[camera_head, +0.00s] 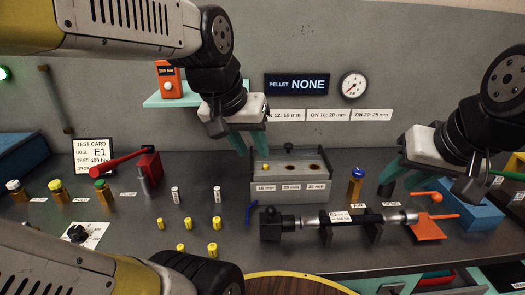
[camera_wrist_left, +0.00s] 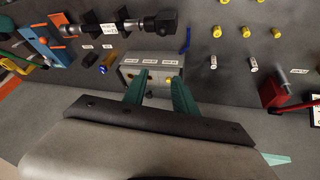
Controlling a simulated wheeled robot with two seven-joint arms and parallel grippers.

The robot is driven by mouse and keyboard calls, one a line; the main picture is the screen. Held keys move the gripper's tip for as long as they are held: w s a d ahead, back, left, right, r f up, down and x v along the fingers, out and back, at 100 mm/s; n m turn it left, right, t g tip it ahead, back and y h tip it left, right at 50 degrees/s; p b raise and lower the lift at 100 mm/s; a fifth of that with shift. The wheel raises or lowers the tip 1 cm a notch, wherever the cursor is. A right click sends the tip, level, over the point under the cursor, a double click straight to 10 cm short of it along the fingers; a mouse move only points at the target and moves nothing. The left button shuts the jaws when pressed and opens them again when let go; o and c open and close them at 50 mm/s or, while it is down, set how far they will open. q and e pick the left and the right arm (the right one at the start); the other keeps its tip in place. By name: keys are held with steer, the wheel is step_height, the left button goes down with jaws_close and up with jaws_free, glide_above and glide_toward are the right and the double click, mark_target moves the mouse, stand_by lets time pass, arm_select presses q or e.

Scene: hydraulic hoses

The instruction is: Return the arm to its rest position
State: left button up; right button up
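My left gripper (camera_head: 252,142) hangs in front of the grey wall, above and behind the grey pellet box (camera_head: 290,190). Its two teal fingers also show in the left wrist view (camera_wrist_left: 160,95); they are apart with nothing held between them. My right gripper (camera_head: 408,180) is at the right, over the bench near the blue block (camera_head: 478,212). Its teal fingers look apart, and I see nothing held; its far finger is partly covered.
A hose assembly (camera_head: 335,222) lies in black supports at front centre, beside an orange clamp (camera_head: 428,231). Several yellow pellets (camera_head: 217,223) stand left of it. A red-handled tool (camera_head: 150,168) stands farther left. A teal shelf (camera_head: 190,99) projects from the wall.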

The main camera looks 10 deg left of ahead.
arm_select(q)
steer(key=s, duration=0.1)
steer(key=s+f, duration=0.1)
steer(key=shift+s+d+t+h, duration=0.2)
steer(key=shift+s+t+h, duration=0.1)
steer(key=shift+s+t, duration=0.1)
stand_by(0.8)
